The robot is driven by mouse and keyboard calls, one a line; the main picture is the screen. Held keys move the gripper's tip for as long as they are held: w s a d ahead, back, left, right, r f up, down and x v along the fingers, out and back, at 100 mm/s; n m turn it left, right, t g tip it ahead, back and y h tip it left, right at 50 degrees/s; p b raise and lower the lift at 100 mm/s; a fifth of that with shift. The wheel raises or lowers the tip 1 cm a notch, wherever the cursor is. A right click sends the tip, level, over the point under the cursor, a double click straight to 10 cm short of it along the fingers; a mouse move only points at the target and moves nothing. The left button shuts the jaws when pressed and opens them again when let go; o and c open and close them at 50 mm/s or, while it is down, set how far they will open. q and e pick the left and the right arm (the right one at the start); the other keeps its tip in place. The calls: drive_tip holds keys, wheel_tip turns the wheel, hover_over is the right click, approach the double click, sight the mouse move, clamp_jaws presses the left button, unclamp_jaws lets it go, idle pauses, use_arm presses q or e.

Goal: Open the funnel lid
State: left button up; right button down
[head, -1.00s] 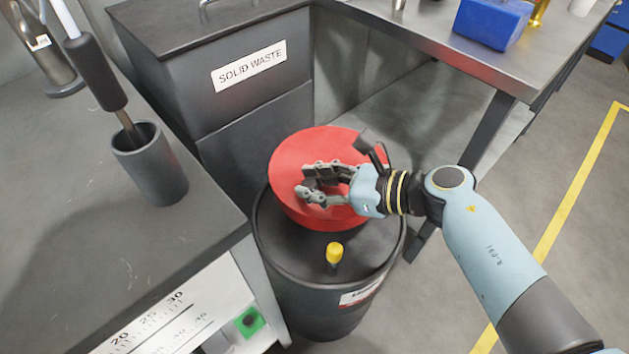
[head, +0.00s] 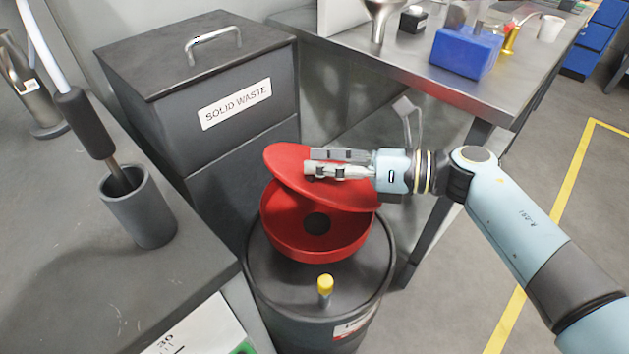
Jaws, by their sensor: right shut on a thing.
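The red funnel (head: 318,249) sits on top of a black drum (head: 280,282), and its dark centre hole shows. Its red round lid (head: 290,163) is tilted up, with a gap toward the front left, and is still over the back and right part of the funnel. My right gripper (head: 312,163) comes in from the right, its fingers shut at the lid's upper side. The exact part of the lid between the fingers is hidden. A grey bent handle-like piece (head: 408,115) stands up behind the gripper. My left gripper is not in view.
A yellow-capped fitting (head: 325,284) rises from the drum's top. The solid waste bin (head: 205,80) stands behind left. A dark bench with a grey cup (head: 138,208) is at left. A steel table (head: 400,72) is at back right. Open floor lies right.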

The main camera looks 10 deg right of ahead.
drive_tip(key=shift+w+d+r+m, duration=0.3)
drive_tip(key=shift+d+r, duration=0.1)
drive_tip(key=c, duration=1.1)
unclamp_jaws()
drive_tip(key=v, duration=1.2)
drive_tip(key=shift+f, duration=0.2)
